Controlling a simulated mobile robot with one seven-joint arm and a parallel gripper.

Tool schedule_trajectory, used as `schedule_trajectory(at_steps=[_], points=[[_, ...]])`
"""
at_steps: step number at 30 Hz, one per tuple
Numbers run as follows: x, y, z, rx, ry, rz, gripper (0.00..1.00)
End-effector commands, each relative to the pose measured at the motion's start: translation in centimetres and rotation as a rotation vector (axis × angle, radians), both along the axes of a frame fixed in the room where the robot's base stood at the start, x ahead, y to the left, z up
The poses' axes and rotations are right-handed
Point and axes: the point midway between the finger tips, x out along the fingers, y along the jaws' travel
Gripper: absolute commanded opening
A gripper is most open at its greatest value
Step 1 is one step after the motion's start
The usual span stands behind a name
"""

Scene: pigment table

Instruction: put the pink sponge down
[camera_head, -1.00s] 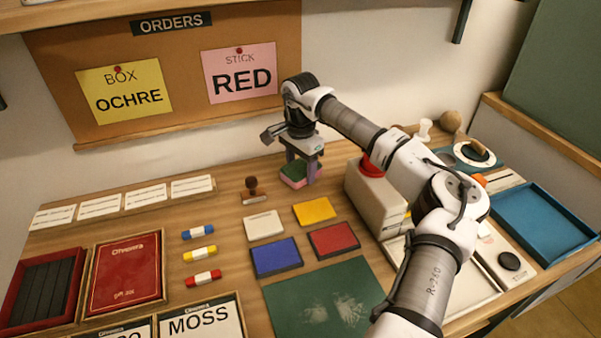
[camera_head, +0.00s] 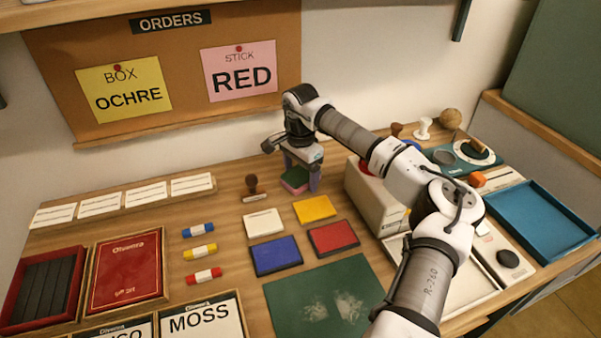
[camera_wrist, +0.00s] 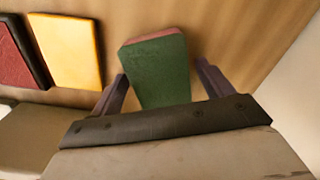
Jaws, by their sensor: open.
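The sponge (camera_head: 295,179) has a green top and a pink lower layer. It sits on the wooden table near the back, behind the yellow pad. In the wrist view the sponge (camera_wrist: 157,75) lies between my two fingers, green face toward the camera, with a pink edge at its far end. My gripper (camera_head: 301,185) is over the sponge, pointing down, with a finger on either side. In the wrist view my gripper (camera_wrist: 158,80) is open, with a gap showing between the sponge and the right finger; the left finger is close to its side.
A wooden-handled stamp (camera_head: 253,189) stands just left of the sponge. Yellow (camera_head: 314,208), white (camera_head: 264,223), red (camera_head: 333,237) and blue (camera_head: 276,255) pads lie in front. A beige box (camera_head: 372,194) stands close on the right. The wall rises behind.

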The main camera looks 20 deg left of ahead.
Motion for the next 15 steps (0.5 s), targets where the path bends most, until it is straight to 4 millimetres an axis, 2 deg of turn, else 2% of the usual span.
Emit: schedule_trajectory(at_steps=[5, 15], points=[[0.1, 0.0, 1.5, 0.000, -0.004, -0.001, 0.80], [0.1, 0.0, 8.6, 0.000, -0.004, -0.001, 0.80]])
